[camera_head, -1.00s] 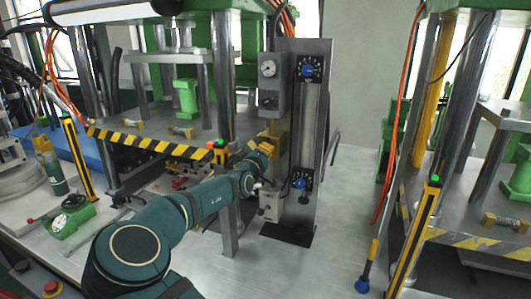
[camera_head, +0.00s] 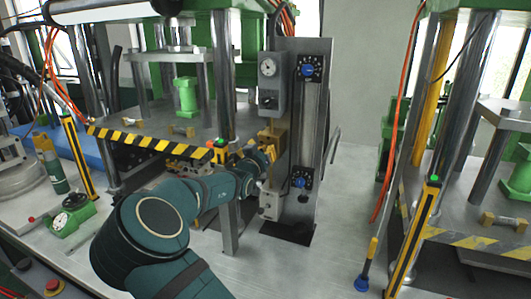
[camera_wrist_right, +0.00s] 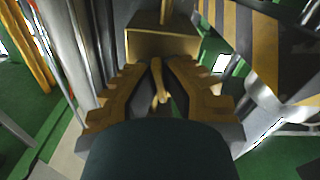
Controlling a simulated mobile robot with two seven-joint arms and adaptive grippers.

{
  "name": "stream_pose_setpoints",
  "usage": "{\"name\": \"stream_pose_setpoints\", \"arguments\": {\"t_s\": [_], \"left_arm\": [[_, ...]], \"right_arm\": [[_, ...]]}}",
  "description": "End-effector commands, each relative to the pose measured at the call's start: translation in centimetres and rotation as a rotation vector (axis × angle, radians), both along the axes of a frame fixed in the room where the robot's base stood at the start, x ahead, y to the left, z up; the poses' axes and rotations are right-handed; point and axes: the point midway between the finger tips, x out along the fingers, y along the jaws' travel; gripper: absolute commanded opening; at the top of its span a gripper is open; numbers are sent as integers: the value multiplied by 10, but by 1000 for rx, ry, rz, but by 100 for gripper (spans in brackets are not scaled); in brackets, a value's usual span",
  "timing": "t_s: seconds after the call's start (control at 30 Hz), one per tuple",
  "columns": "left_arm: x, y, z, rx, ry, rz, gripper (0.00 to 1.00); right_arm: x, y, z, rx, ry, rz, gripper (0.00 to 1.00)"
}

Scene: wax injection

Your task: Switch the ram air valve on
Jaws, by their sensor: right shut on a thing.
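A brass-coloured valve body (camera_head: 280,139), apparently the ram air valve, is on the near side of the upright metal panel. It also shows at the top of the right wrist view (camera_wrist_right: 162,43). Its thin brass lever (camera_wrist_right: 157,76) extends towards me between the fingers. My right gripper (camera_head: 268,153) is at the valve, with its dark and yellow fingers on both sides of the lever, shut on it. In the head view the lever is largely hidden by the gripper. My left gripper is in neither view.
The metal panel (camera_head: 298,215) carries a gauge (camera_head: 268,68), an upper blue knob (camera_head: 308,70) and a lower blue knob (camera_head: 299,182). A press table with a striped edge (camera_head: 150,143) stands close to the left of my gripper.

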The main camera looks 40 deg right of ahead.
Motion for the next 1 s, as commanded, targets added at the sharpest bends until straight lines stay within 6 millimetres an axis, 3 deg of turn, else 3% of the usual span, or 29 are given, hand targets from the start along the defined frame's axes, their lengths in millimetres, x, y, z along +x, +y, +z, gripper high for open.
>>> {"name": "stream_pose_setpoints", "arguments": {"t_s": [0.4, 1.0], "left_arm": [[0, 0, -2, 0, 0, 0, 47], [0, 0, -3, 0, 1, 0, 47]], "right_arm": [[0, -1, 3, 105, -216, 0, 0], [0, -1, 3, 129, -262, 1, 0]]}}
